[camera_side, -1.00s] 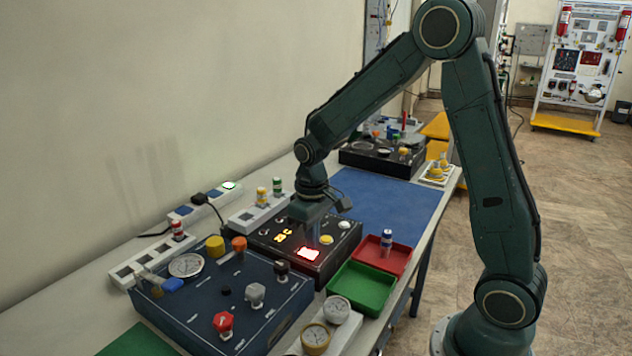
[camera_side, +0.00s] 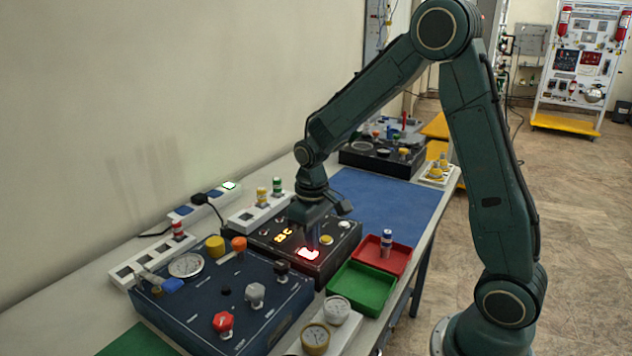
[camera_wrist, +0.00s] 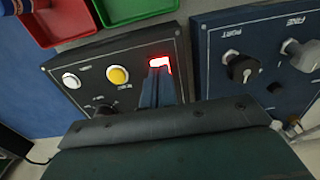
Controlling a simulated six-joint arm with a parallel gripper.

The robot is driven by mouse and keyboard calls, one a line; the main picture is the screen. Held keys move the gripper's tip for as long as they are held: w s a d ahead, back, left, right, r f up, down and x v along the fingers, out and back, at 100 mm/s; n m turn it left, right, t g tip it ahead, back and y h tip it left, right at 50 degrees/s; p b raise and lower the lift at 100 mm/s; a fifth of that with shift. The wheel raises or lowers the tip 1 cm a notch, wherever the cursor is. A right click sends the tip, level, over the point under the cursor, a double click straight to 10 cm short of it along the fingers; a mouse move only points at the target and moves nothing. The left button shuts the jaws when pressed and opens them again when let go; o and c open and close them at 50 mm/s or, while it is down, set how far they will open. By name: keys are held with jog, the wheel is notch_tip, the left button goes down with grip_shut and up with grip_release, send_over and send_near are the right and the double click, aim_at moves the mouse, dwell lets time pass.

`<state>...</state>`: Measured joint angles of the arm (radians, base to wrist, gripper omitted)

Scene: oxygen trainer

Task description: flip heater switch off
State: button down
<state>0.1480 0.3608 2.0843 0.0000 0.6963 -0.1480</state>
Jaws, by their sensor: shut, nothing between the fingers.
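The heater switch is most likely the red lit rocker (camera_side: 308,254) on the front part of the black control box (camera_side: 345,246). It glows bright red, and in the wrist view the lit rocker (camera_wrist: 160,62) is partly covered by my fingers. My gripper (camera_side: 312,243) points down over the box with its fingers closed and empty. In the wrist view the tips of my gripper (camera_wrist: 158,72) are right at the rocker's edge. I cannot tell whether they touch it.
The box also has a yellow button (camera_side: 326,240), a white button (camera_side: 343,224) and an orange display (camera_side: 283,236). A blue panel with knobs (camera_side: 190,318) stands close on the left. A green tray (camera_side: 362,287) and a red tray (camera_side: 398,263) lie to the right.

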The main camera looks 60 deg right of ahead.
jog(key=shift+f, duration=0.65)
dwell(0.5)
jog(key=shift+r, duration=3.55)
jog(key=s+a+r+t, duration=0.2)
jog(key=s+r, duration=0.3)
jog(key=s, duration=0.5)
jog(key=s+a+r+t, duration=0.3)
jog(key=s+r, duration=0.3)
jog(key=s, duration=0.3)
jog(key=shift+s+a+r+t, duration=0.25)
jog(key=shift+s+a+t, duration=0.05)
jog(key=shift+s, duration=0.1)
